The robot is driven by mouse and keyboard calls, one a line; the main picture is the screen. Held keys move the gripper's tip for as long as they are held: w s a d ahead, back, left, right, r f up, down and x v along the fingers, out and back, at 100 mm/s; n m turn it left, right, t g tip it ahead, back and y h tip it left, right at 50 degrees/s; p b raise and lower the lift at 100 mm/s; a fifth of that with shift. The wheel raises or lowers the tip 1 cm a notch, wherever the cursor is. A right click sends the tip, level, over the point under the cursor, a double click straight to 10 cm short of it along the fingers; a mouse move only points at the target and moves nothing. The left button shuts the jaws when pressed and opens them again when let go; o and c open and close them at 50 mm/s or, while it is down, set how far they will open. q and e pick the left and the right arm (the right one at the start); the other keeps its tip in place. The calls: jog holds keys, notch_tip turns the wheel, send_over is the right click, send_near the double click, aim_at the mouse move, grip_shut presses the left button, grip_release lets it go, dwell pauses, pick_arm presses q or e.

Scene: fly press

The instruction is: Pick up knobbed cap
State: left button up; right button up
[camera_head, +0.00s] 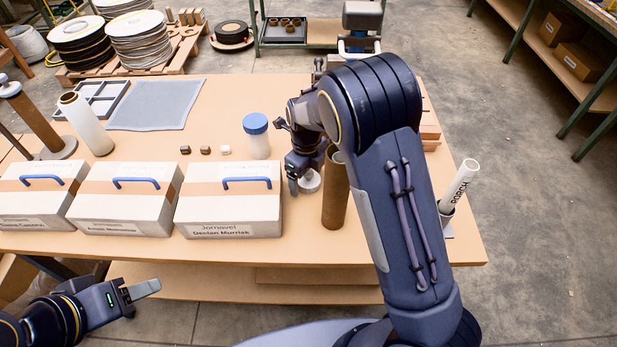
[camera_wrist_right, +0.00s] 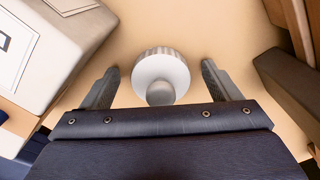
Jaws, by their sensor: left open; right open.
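The knobbed cap (camera_head: 309,182) is a small white round piece lying on the table beside the rightmost white box. In the right wrist view the cap (camera_wrist_right: 160,75) shows a ribbed rim and a grey round knob facing the camera. My right gripper (camera_head: 303,185) is low over the table at the cap. In the right wrist view its two fingers stand on either side of the cap, with a gap on both sides. It is open. My left gripper (camera_head: 141,293) is open and empty in front of the table, at the lower left.
Several white boxes with blue handles, one of them the rightmost box (camera_head: 231,200), stand left of the cap. A brown tube (camera_head: 335,190) stands close on its right. A blue-lidded jar (camera_head: 257,137) stands behind. A white tube (camera_head: 459,186) stands at the right edge.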

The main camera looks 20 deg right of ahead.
jog(key=shift+c, duration=0.2)
jog(key=c, duration=1)
notch_tip(320, 180, up, 10)
jog(key=shift+f, duration=0.15)
notch_tip(320, 180, up, 7)
jog(key=p, duration=0.6)
